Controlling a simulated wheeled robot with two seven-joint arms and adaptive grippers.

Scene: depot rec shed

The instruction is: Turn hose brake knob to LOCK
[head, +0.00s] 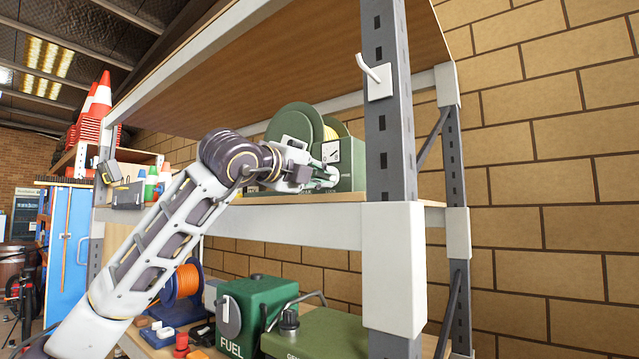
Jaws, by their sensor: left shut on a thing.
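A green hose reel (291,122) with a yellow hose edge stands on the middle shelf, on a green base box (351,172). A small white plate with a dark mark (331,151) is on its front. My left gripper (331,177) reaches in from the left to the front of the box. It is shut on the hose brake knob, which is mostly hidden by the fingers. I cannot read the knob's setting or the labels beside it. My right gripper is not in view.
The upper shelf board (300,60) is overhead. Below are a green FUEL box (252,310), an orange cable reel (182,285) and another green case (320,335).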

